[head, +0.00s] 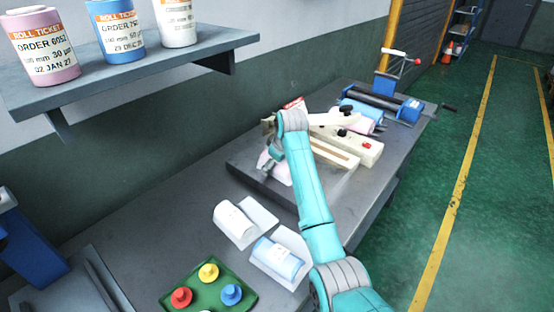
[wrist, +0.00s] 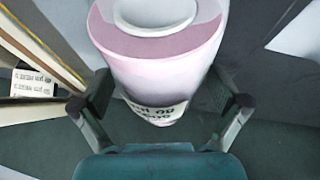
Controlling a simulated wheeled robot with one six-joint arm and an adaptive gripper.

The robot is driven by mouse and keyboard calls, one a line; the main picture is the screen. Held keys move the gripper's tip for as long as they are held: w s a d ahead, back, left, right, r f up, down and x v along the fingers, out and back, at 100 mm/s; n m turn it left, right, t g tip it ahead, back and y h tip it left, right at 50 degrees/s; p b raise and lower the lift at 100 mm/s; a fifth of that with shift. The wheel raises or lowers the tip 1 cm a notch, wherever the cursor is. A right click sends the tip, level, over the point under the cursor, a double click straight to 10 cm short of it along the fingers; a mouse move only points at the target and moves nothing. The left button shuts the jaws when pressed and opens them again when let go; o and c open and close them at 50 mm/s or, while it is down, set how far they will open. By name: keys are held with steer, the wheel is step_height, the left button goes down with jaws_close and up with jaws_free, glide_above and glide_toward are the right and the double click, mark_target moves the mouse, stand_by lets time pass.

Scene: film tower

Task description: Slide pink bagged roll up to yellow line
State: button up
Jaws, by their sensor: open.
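The pink bagged roll (wrist: 155,55) fills the middle of the wrist view, with its pale round core end toward the top and a printed label low on its side. My gripper (wrist: 160,108) is open, with one finger on each side of the roll. I cannot tell whether either finger touches it. In the head view my gripper (head: 268,158) is low over the dark plate on the bench, and it and my arm hide most of the roll (head: 279,172).
A cream sealing machine (head: 362,150) stands right beside my gripper. A white bagged roll (head: 236,222) and a blue bagged roll (head: 279,258) lie nearer on the bench (head: 150,245). A green tray (head: 245,295) holds coloured knobs. A shelf (head: 130,65) with labelled rolls overhangs the left.

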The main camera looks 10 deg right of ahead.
steer(key=shift+f, duration=0.1)
steer(key=c, duration=1.5)
steer(key=shift+w+d, duration=1.15)
steer(key=shift+d, duration=0.45)
steer(key=shift+w+d, duration=1.2)
steer(key=shift+d, duration=0.45)
steer(key=shift+w+d, duration=1.15)
steer(key=shift+d, duration=0.45)
steer(key=shift+d+f, duration=0.1)
steer(key=shift+w, duration=0.25)
steer(key=o, duration=1.5)
steer(key=shift+a, duration=0.2)
steer(key=shift+c, duration=0.2)
